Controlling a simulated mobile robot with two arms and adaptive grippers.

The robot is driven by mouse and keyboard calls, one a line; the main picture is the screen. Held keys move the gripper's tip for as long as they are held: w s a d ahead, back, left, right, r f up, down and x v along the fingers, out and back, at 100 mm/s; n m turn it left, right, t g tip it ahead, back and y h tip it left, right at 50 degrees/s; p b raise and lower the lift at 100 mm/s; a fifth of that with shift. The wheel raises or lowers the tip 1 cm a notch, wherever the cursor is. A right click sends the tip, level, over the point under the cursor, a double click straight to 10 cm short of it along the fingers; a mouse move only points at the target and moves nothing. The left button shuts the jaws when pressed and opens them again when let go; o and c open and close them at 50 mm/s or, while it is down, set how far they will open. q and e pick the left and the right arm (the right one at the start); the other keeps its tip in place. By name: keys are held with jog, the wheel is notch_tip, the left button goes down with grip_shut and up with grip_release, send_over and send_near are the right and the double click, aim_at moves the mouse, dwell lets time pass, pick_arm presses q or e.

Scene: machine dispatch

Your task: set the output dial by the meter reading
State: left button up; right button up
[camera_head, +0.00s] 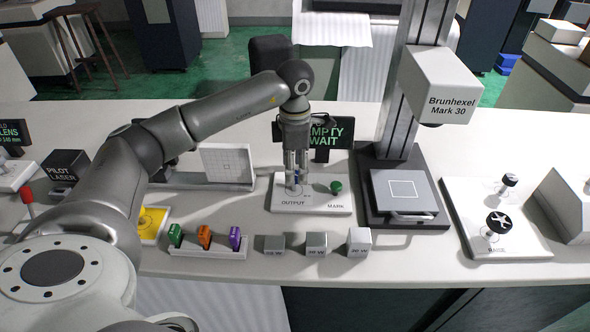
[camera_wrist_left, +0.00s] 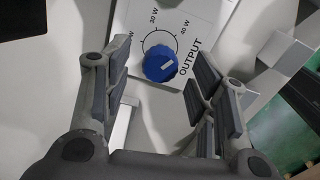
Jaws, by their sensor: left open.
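The blue output dial (camera_wrist_left: 160,63) sits on a white panel. Its short white mark is on the right half, towards the OUTPUT lettering. Scale labels 30 W and 40 W show above it, and another label is partly hidden. My left gripper (camera_wrist_left: 152,80) is open, its fingers on either side of the dial; I cannot tell if they touch it. In the head view my left gripper (camera_head: 296,184) points down over the output panel (camera_head: 318,205) and mostly hides the dial. A dark display (camera_head: 332,133) behind it shows green text, partly covered, ending in "MPTY" and "WAIT".
A green button (camera_head: 336,186) marked MARK is right of the dial. The Brunhexel machine (camera_head: 440,85) stands over a grey plate (camera_head: 403,190). In front are several small blocks (camera_head: 316,243) and a rack (camera_head: 208,251) with coloured pieces. A black star-shaped knob (camera_head: 498,222) is further right.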

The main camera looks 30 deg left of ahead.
pick_arm(q)
notch_tip(320, 180, up, 10)
jog(key=shift+r, duration=0.25)
jog(key=shift+f, duration=0.1)
dwell(0.5)
